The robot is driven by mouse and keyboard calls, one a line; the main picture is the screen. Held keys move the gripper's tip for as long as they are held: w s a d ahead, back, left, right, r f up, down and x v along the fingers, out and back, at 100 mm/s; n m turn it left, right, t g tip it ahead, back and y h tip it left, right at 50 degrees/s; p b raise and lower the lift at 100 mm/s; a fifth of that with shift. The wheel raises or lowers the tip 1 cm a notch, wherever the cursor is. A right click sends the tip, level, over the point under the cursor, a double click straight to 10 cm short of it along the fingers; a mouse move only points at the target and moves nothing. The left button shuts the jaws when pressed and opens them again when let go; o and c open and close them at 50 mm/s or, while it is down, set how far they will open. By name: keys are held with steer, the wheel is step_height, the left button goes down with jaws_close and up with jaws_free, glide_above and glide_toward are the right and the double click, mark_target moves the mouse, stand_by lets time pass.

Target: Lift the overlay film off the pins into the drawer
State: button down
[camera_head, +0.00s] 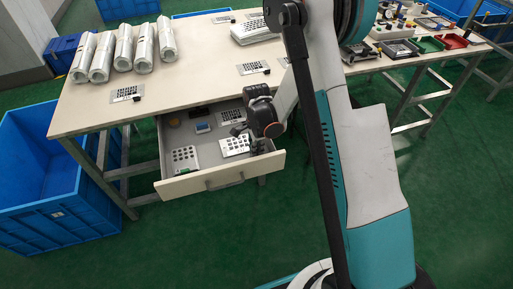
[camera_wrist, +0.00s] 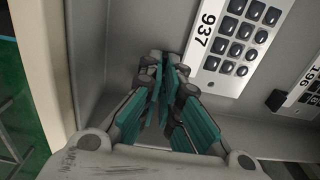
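The drawer (camera_head: 220,177) is pulled out below the table, with my gripper (camera_head: 258,139) reaching down into its right side. A white plate with dark keys (camera_head: 234,147) lies just left of my gripper; whether it carries a separate film or pins is too small to tell. In the wrist view, the fingers of my gripper (camera_wrist: 165,82) come together at the tips with nothing visible between them. A white keypad plate marked 937 (camera_wrist: 214,78) lies just beyond the fingers, apart from them. Part of another one, marked 196 (camera_wrist: 296,94), shows at the right.
The drawer also holds another plate (camera_head: 185,159), a keypad (camera_head: 232,117) and a small blue item (camera_head: 202,127). Silvery rolls (camera_head: 143,48) and loose plates (camera_head: 127,94) lie on the table (camera_head: 190,75) above. A blue crate (camera_head: 40,180) stands at the left.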

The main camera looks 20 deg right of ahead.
steer(key=shift+f, duration=0.15)
steer(key=c, duration=1.7)
jaws_free()
step_height(320, 180, up, 12)
